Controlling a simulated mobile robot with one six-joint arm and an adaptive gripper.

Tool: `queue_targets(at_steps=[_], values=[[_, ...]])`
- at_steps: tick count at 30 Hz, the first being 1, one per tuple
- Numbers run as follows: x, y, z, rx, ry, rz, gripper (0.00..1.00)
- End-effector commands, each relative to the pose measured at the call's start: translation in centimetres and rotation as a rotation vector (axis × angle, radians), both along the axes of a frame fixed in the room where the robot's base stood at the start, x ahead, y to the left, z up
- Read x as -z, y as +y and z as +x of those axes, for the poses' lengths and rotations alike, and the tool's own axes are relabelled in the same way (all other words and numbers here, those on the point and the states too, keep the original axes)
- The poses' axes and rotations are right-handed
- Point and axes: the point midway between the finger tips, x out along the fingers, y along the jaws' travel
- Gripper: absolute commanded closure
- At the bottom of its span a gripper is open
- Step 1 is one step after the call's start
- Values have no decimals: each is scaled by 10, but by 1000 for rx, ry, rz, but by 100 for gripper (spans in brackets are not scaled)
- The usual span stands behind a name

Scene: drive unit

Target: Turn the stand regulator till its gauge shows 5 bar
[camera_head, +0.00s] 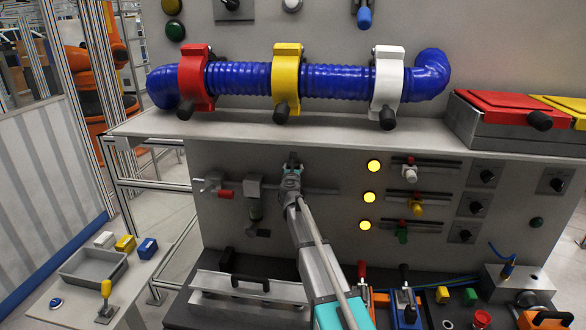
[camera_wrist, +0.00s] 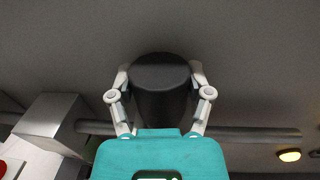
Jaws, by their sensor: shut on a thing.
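The stand regulator's black knob (camera_wrist: 160,85) fills the middle of the wrist view, in front of the grey panel. My gripper (camera_wrist: 160,95) has one finger on each side of the knob and is shut on it. In the head view my gripper (camera_head: 291,165) is at the panel, on the horizontal pipe (camera_head: 322,190), and hides most of the regulator. I cannot make out the gauge or its reading in either view.
A grey block (camera_head: 254,187) on the pipe and a red-handled valve (camera_head: 224,194) are left of my gripper. The shelf (camera_head: 240,123) with a blue hose (camera_head: 335,82) juts out above.

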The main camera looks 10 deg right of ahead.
Motion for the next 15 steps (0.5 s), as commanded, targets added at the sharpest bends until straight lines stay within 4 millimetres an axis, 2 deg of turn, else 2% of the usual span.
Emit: queue_targets(at_steps=[3, 4, 9, 15], values=[[0, 0, 1, -1, 0, 0, 82], [0, 0, 1, 0, 0, 0, 31], [0, 0, 1, 0, 0, 0, 0], [0, 0, 0, 1, 0, 0, 0]])
